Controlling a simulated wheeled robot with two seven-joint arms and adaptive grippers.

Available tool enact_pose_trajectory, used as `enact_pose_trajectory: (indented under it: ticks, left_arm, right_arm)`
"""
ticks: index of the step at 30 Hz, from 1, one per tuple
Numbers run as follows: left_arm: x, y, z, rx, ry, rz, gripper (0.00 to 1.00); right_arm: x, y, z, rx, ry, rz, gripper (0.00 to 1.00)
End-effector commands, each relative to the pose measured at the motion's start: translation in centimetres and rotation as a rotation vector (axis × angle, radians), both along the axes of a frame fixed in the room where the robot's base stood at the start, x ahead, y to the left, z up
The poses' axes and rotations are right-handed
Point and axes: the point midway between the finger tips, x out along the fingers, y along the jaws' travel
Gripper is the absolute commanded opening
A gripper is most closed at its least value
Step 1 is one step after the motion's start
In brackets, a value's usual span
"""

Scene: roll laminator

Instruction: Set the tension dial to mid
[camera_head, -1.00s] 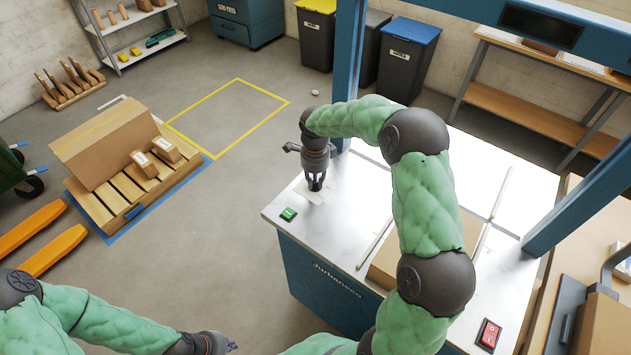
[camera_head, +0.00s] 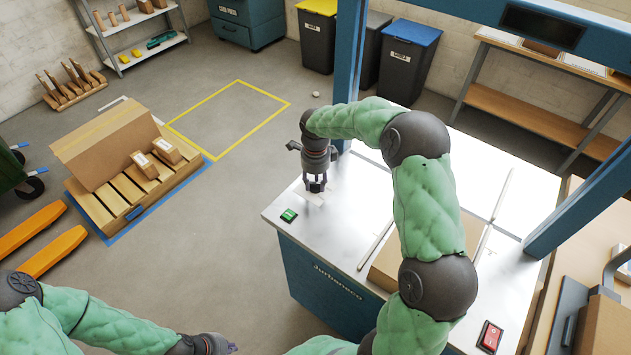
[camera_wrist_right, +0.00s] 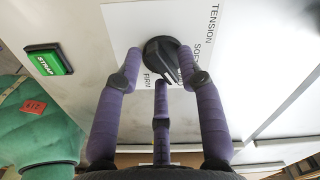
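The tension dial (camera_wrist_right: 160,55) is a black round knob on a white label plate (camera_wrist_right: 122,22) printed TENSION, SOFT and FIRM. A small mark on its lower right side is partly covered by a finger, so I cannot read the setting surely. My right gripper (camera_wrist_right: 160,70) has its purple fingers spread around the dial, one at each side and one below. Contact is unclear. In the head view the right gripper (camera_head: 315,187) points down over the plate (camera_head: 313,197) at the machine top's left corner. My left gripper (camera_head: 225,346) is low at the bottom edge, its fingers mostly hidden.
A green STRAP button (camera_head: 288,215) lies close to the plate; a red switch (camera_head: 490,336) is at the front right. A cardboard box (camera_head: 385,266) lies on the top under my right arm. A blue post (camera_head: 348,70) stands just behind the gripper.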

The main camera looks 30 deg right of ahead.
Motion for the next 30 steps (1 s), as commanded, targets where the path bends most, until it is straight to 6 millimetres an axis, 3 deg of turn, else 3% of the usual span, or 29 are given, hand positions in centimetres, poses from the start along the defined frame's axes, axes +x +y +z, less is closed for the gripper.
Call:
enact_pose_trajectory:
  ticks: [13, 30]
  left_arm:
    - [0.0, 0.0, 0.0, 0.000, 0.000, 0.000, 0.00]
    - [0.0, 0.0, 0.0, 0.000, 0.000, 0.000, 0.00]
  right_arm:
    - [0.1, 0.0, 0.9, 0.000, -0.002, 0.000, 0.45]
    - [0.1, 0.0, 10.6, -0.001, -0.002, 0.001, 0.45]
